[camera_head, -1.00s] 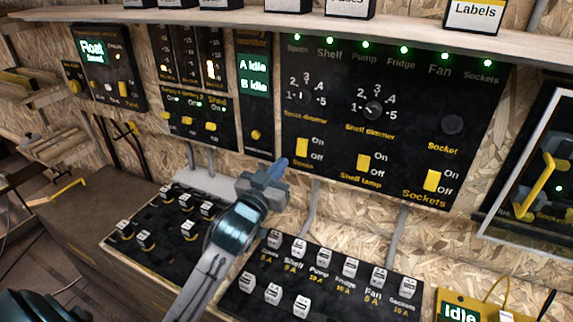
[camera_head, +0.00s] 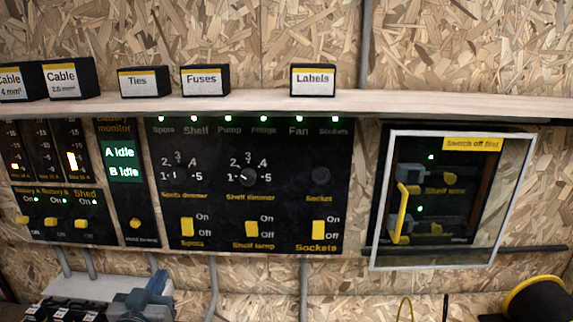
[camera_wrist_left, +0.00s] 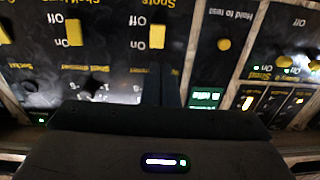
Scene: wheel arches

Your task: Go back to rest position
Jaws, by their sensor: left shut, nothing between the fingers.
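My left gripper (camera_head: 158,283) shows at the lower left of the head view, in front of the bench area and below the switch panel (camera_head: 335,215). Its blue-grey fingers are together with nothing between them, and it is apart from the panel. In the left wrist view the shut fingers (camera_wrist_left: 162,75) stand dark in front of the panel, which appears upside down with its yellow switches. My right gripper is not in view.
A shelf (camera_head: 300,106) runs across above the panels and carries labelled boxes such as Labels (camera_head: 313,81). A white-framed box (camera_head: 500,210) with a yellow handle (camera_head: 403,212) is at the right. A black and yellow round object (camera_head: 538,300) is at the lower right.

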